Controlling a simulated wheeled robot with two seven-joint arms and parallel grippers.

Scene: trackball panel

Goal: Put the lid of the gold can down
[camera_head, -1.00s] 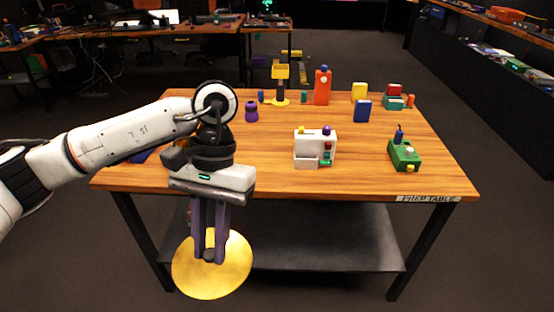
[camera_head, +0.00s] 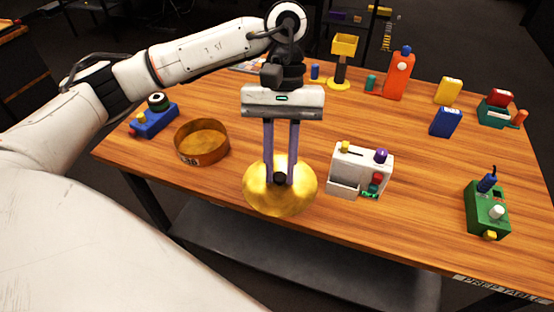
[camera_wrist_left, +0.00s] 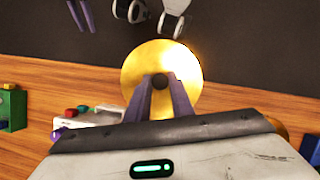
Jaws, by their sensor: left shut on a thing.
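The gold lid (camera_head: 262,197) is a round, shiny disc with a dark knob in its middle. My left gripper (camera_head: 280,179) is shut on the knob and holds the lid near the table's front edge. In the left wrist view the lid (camera_wrist_left: 137,72) overlaps the table edge and the dark floor; how high it hangs is hard to tell. The gold can (camera_head: 203,156) stands open on the table, left of the lid. Purple fingers of my right gripper (camera_wrist_left: 80,15) show at the top of the left wrist view, cut off by the frame.
A white panel box (camera_head: 345,170) with coloured knobs stands close to the lid's right. A blue device (camera_head: 155,122) stands left of the can. A green box (camera_head: 480,212) is at the right. An orange bottle (camera_head: 398,77) and small blocks stand at the back. The table's centre (camera_head: 400,160) has bare wood.

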